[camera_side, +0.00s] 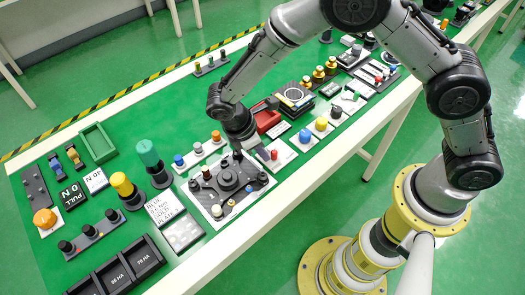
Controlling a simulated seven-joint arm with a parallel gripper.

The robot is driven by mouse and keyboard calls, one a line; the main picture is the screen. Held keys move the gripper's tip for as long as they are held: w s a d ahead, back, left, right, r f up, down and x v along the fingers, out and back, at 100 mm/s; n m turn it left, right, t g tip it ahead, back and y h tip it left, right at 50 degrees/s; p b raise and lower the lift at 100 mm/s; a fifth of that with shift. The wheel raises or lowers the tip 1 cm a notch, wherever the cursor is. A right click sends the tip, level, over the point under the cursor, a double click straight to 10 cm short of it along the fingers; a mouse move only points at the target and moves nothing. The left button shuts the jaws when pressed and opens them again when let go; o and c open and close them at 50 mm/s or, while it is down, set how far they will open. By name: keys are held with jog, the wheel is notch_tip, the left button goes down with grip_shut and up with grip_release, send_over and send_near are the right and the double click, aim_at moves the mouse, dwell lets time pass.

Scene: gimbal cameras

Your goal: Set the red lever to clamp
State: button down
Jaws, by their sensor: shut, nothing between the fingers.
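A small red handle (274,154), which looks like the red lever, stands on a white plate (283,160) near the middle of the table. Its exact setting and any clamp marking are too small to read. My gripper (255,149) points down just left of it, close by in the picture; I cannot tell whether they touch. The jaws are shut with nothing seen between them, and the fingertips are small and dark against the fixtures.
Blue and yellow knobs (321,124) stand to the right. A green tray (97,143) is far left.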

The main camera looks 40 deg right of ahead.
aim_at(276, 153)
jog(key=shift+s+d+n+t, duration=0.2)
jog(key=shift+s+n+t, duration=0.2)
jog(key=shift+n, duration=0.7)
jog(key=shift+s, duration=0.1)
jog(key=n, duration=0.1)
jog(key=s+d+n+t, duration=0.1)
jog(key=n, duration=0.3)
jog(key=s+d+n+t, duration=0.1)
jog(key=shift+d+n+t, duration=0.2)
jog(key=shift+n+t, duration=0.1)
jog(key=shift+n, duration=0.1)
jog(key=shift+s+d+n+t+y, duration=0.1)
jog(key=shift+d+n+t+y, duration=0.35)
jog(key=shift+n, duration=0.65)
jog(key=shift+d, duration=0.1)
jog(key=shift+w, duration=0.2)
jog(key=shift+w+a, duration=0.35)
jog(key=shift+w, duration=0.25)
